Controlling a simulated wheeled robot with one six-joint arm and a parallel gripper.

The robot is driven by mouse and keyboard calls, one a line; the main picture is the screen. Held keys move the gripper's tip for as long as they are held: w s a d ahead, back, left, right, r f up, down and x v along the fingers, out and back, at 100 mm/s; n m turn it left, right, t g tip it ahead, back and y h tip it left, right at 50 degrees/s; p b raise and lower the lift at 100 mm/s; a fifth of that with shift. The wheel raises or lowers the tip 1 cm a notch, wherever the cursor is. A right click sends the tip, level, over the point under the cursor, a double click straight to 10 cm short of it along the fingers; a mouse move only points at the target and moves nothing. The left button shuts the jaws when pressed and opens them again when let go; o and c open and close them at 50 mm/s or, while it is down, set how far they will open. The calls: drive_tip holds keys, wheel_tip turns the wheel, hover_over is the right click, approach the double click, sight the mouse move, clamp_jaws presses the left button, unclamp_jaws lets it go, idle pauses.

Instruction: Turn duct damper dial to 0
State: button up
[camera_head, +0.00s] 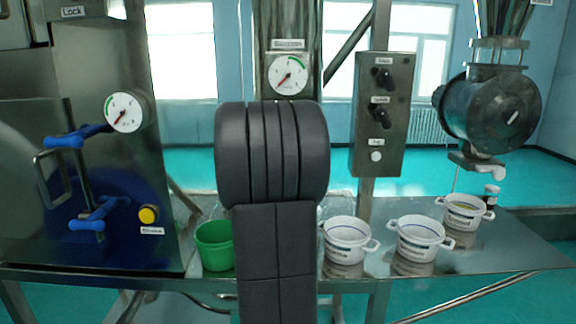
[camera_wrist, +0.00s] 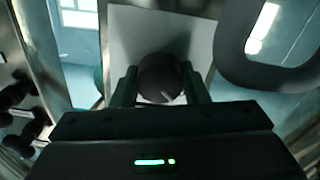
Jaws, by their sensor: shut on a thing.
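In the wrist view, a dark round dial (camera_wrist: 158,84) sits on a pale square plate (camera_wrist: 124,36), with a short light mark on its near face. I take it to be the duct damper dial. My gripper (camera_wrist: 159,70) has one finger on each side of the dial and is shut on it. Any numbers around the dial are not readable. In the head view, my arm covers the middle of the picture, so the dial and my gripper are hidden there.
A round gauge (camera_head: 289,75) shows above my arm. A control box (camera_head: 382,115) with black knobs stands to the right. White buckets (camera_head: 347,247) and a green bucket (camera_head: 214,258) stand on the metal table (camera_head: 500,250). A dark curved part (camera_wrist: 232,50) is close right of my gripper.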

drive_tip(key=o, duration=1)
drive_tip(key=shift+s, duration=0.15)
drive_tip(key=s+b, duration=0.2)
drive_tip(key=s, duration=1.1)
drive_tip(key=shift+s, duration=0.3)
drive_tip(key=w+p, duration=0.2)
drive_tip(key=w, duration=1.2)
drive_tip(key=shift+s, duration=0.2)
